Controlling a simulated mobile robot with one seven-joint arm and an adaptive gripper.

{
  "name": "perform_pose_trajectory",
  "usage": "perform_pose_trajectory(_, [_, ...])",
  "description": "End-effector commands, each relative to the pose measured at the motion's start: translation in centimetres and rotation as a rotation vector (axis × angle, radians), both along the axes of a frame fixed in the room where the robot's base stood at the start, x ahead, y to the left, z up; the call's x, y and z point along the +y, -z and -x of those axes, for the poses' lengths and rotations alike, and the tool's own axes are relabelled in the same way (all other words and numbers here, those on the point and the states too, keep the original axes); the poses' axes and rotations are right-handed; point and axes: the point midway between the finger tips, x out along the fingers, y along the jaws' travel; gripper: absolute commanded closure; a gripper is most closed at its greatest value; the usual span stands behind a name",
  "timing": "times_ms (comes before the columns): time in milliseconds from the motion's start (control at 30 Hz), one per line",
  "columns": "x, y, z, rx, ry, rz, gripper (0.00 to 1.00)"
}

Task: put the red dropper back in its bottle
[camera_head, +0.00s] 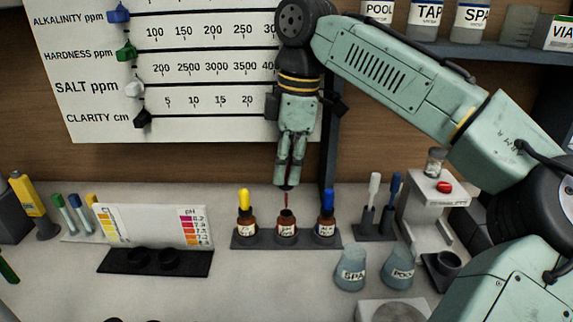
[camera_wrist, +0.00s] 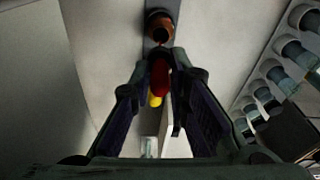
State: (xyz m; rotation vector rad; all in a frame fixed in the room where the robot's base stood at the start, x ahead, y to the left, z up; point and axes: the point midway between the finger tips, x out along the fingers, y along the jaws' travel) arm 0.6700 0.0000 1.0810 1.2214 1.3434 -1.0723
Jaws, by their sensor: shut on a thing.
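My gripper (camera_head: 287,184) points down and is shut on the red dropper, whose thin red stem (camera_head: 286,200) shows below the fingertips in the head view. The open brown bottle (camera_head: 287,230) stands upright in the middle of a dark rack (camera_head: 262,242). The stem's lower end is at or just above its mouth; I cannot tell whether it has entered. In the wrist view, the red bulb (camera_wrist: 158,76) is between the fingers (camera_wrist: 163,70), and a brown bottle with a dark mouth (camera_wrist: 160,27) shows beyond it. The fingers hide most of the bulb in the head view.
A yellow-capped bottle (camera_head: 244,220) and a blue-capped bottle (camera_head: 325,220) flank the middle one closely. A pH chart (camera_head: 150,225) stands left. SPA (camera_head: 351,270) and POOL (camera_head: 398,268) cups stand right. A shelf upright (camera_head: 332,150) is close behind my gripper.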

Motion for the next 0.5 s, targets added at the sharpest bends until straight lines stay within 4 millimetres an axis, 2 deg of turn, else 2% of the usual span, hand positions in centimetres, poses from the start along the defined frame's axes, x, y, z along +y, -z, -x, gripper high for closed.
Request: perform_pose_trajectory(500, [0.0,1.6,0.0,0.0,-0.001,-0.001,0.9])
